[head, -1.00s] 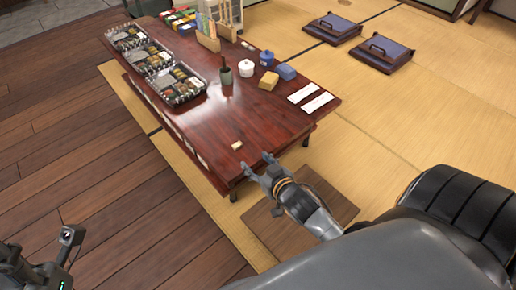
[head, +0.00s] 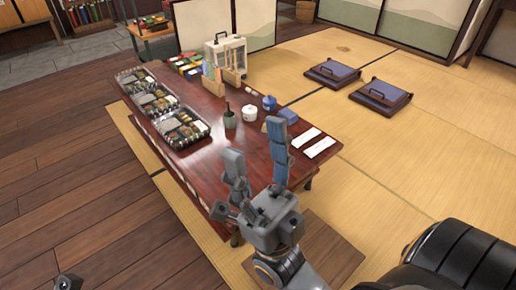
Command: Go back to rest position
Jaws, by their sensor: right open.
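My right gripper (head: 258,160) is large in the lower middle of the head view. Its fingers point up and stand wide apart, with nothing between them. It hides part of the near end of the low red-brown table (head: 207,165). Only a small dark tip of my left arm (head: 68,283) shows at the bottom left edge; its gripper's fingers cannot be made out.
Several bento trays (head: 182,130) line the table's left side. A dark cup (head: 229,119), a white pot (head: 249,113) and white packets (head: 319,147) stand or lie on the right side. Blue cushions (head: 383,93) lie on open tatami (head: 440,150) to the right.

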